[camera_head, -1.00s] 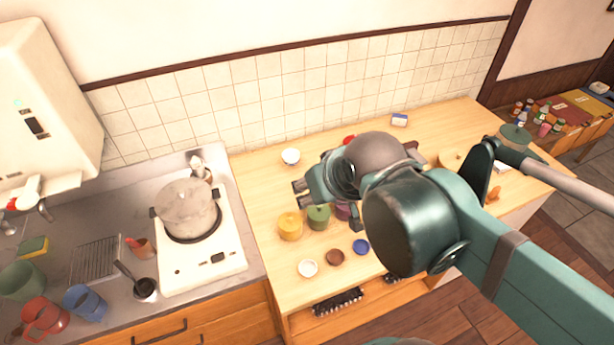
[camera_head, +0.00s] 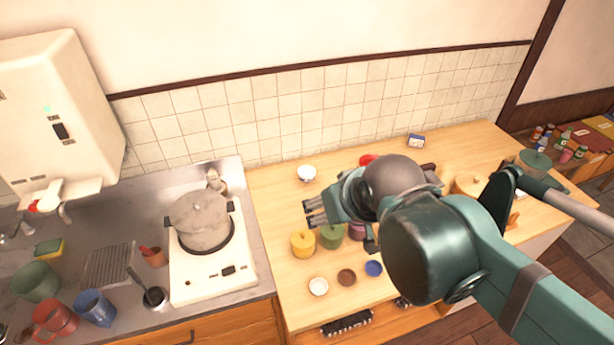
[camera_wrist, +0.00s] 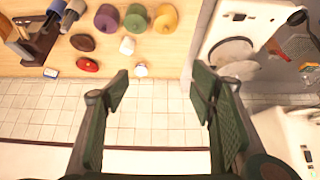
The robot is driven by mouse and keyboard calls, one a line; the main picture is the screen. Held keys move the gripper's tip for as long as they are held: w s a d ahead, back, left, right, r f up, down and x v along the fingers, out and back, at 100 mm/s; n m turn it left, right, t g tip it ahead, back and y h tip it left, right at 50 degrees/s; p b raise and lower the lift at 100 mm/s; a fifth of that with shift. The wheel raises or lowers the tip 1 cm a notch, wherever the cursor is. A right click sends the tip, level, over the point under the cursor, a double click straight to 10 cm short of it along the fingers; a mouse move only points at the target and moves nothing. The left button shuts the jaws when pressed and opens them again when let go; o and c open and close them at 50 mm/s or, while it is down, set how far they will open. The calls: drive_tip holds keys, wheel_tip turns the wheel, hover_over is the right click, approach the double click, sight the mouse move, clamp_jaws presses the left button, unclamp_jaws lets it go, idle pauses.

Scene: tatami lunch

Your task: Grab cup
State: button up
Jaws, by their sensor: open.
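Several cups are in view. A red mug (camera_head: 55,320) and a blue mug (camera_head: 95,308) stand at the lower left of the head view, on the metal counter and far from my gripper. A small white cup or bowl (camera_head: 306,173) stands at the back of the wooden counter; what seems to be the same one shows in the wrist view (camera_wrist: 141,70). My gripper (camera_head: 311,210) is open and empty above the wooden counter, in front of the white cup in the head view. In the wrist view its fingers (camera_wrist: 157,88) are wide apart, with nothing held between them.
Yellow (camera_head: 303,243) and green (camera_head: 331,236) round containers stand below my gripper, with small white, brown and blue dishes in front. A lidded pot (camera_head: 201,220) sits on the white stove (camera_head: 208,275) to the left. The tiled wall (camera_head: 290,115) bounds the back.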

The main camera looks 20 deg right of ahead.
drive_tip(key=shift+o, duration=0.6)
drive_tip(key=w+d+f+m+g+h, duration=0.15)
drive_tip(key=w+m, duration=0.25)
drive_tip(key=w, duration=0.9)
drive_tip(key=w+d+m+g, duration=0.2)
drive_tip(key=w+d+m, duration=0.15)
drive_tip(key=w, duration=1.05)
drive_tip(key=w+d+f+m+g+h+b, duration=0.1)
drive_tip(key=w+d+f+m+g, duration=0.2)
drive_tip(key=w+f, duration=1.9)
drive_tip(key=shift+w+d+f+m+b, duration=0.35)
drive_tip(key=shift+d+f+m, duration=0.3)
drive_tip(key=shift+f+m, duration=1.8)
drive_tip(key=shift+r+h, duration=0.15)
drive_tip(key=shift+h, duration=0.1)
drive_tip(key=shift+x, duration=1.2)
